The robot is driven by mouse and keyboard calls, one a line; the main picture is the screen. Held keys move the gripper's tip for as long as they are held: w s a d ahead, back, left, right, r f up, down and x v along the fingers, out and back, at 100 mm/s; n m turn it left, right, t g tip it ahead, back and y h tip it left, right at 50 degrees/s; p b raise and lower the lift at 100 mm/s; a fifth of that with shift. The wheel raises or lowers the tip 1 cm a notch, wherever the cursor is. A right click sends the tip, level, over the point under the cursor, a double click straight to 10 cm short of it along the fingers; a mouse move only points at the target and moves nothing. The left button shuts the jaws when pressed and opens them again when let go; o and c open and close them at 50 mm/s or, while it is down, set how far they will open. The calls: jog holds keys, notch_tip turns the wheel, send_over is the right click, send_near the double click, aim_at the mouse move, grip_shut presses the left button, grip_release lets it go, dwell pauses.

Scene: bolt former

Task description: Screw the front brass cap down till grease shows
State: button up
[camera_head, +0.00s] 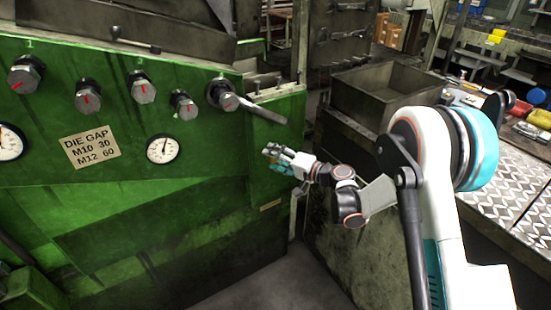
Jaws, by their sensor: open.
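My gripper (270,153) is at the right part of the green machine front (225,215), below the lever handle. It points left and its fingers are open. A small yellowish patch shows among the fingers; it is too small to tell whether this is the brass cap. I cannot make out a brass cap or any grease clearly. The fingers hide part of the panel behind them.
Several dark knobs (87,97) with red marks line the panel above two white gauges (163,149). A lever (262,110) sticks out just above my gripper. A metal bin (385,95) and a tread-plate bench (515,185) stand to the right.

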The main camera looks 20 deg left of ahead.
jog(key=v, duration=1.2)
